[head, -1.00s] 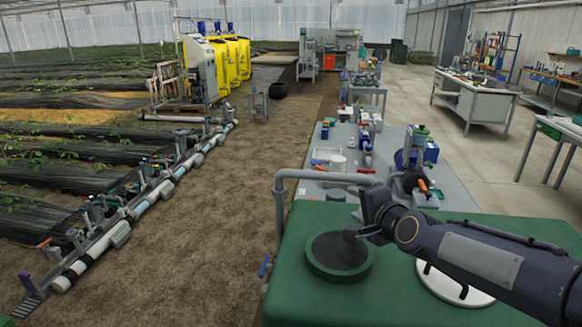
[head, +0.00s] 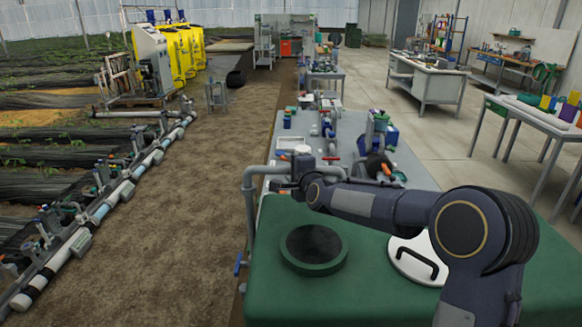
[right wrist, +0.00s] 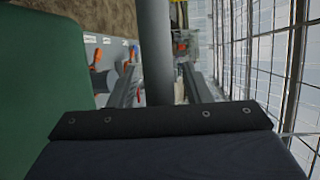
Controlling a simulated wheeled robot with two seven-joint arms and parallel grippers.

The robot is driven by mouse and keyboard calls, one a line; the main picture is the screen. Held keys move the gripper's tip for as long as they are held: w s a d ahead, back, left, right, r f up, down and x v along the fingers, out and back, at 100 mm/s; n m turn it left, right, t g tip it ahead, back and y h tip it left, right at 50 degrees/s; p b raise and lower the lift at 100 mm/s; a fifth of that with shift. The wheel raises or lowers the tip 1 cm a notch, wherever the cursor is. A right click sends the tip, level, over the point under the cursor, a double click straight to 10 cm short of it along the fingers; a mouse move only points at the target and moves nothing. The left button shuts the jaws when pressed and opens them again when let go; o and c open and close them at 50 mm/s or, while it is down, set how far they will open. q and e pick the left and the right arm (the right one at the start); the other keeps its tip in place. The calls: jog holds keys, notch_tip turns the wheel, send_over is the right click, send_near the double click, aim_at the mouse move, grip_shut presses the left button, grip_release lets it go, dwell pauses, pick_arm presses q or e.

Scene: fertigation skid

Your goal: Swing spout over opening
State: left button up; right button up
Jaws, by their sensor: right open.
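The grey pipe spout (head: 248,212) rises at the left back corner of the green tank (head: 400,300) and bends to the right behind my wrist. Its far end is partly hidden by my arm. The round dark opening (head: 313,246) with a green rim lies in the tank top, nearer than the pipe. My right gripper (head: 283,184) is at the horizontal pipe, beyond the opening. In the right wrist view my open gripper (right wrist: 160,82) has the grey pipe (right wrist: 155,40) running between its two fingers. Contact cannot be told. My left gripper is out of view.
A white lid (head: 418,258) with a black handle lies on the tank right of the opening. Behind the tank stands a grey bench (head: 350,130) with valves and fittings. A soil path lies left, with a pipe manifold (head: 110,205) along it.

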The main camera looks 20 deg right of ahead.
grip_shut()
